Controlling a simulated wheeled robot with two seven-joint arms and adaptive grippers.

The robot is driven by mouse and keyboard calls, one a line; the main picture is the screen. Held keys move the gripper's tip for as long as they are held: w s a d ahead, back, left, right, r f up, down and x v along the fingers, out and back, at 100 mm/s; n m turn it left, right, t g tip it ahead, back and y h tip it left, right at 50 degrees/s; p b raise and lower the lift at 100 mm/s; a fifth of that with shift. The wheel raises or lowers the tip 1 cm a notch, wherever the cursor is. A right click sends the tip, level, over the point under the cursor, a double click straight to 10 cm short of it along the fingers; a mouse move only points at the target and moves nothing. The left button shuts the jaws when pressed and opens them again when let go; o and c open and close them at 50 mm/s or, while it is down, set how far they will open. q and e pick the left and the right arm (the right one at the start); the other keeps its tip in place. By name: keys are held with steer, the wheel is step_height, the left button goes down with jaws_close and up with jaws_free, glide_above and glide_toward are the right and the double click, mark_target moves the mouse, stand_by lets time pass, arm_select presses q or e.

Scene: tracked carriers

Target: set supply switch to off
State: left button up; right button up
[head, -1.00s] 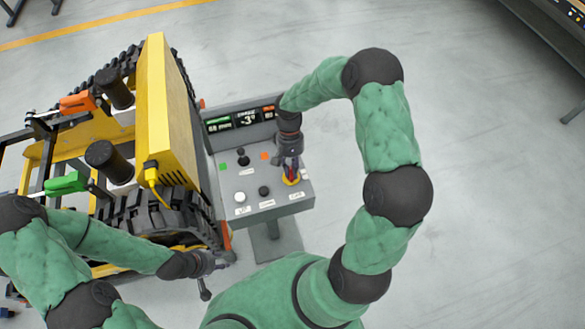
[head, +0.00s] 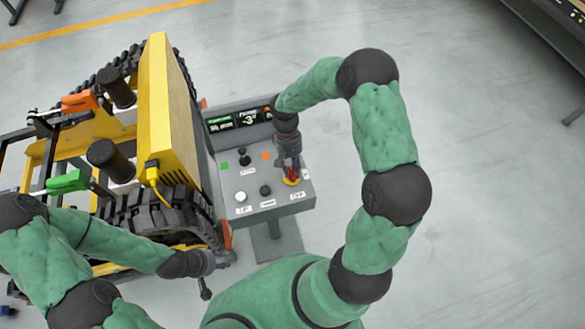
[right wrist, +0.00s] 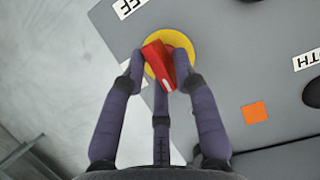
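The supply switch (right wrist: 158,62) is a red rotary handle on a yellow round plate (right wrist: 205,62), on the grey control panel's right front corner. It also shows in the head view (head: 291,174). In the right wrist view my right gripper (right wrist: 160,68) has its fingertips on both sides of the red handle, seemingly touching it. The handle lies slanted, and a partly hidden label ending in "FF" (right wrist: 128,5) is above left of it. My left gripper (head: 222,259) is low beside the tracked carrier, by the panel stand; its fingers are too small to judge.
The control panel (head: 228,182) also carries a white button (head: 240,197), a black knob (head: 265,190), a black lever (head: 243,158) and a display (head: 247,119). The yellow tracked carrier (head: 165,110) stands close on the left. Open floor lies to the right.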

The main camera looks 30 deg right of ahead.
stand_by(0.3)
steer(key=v, duration=1.2)
steer(key=shift+f, duration=0.1)
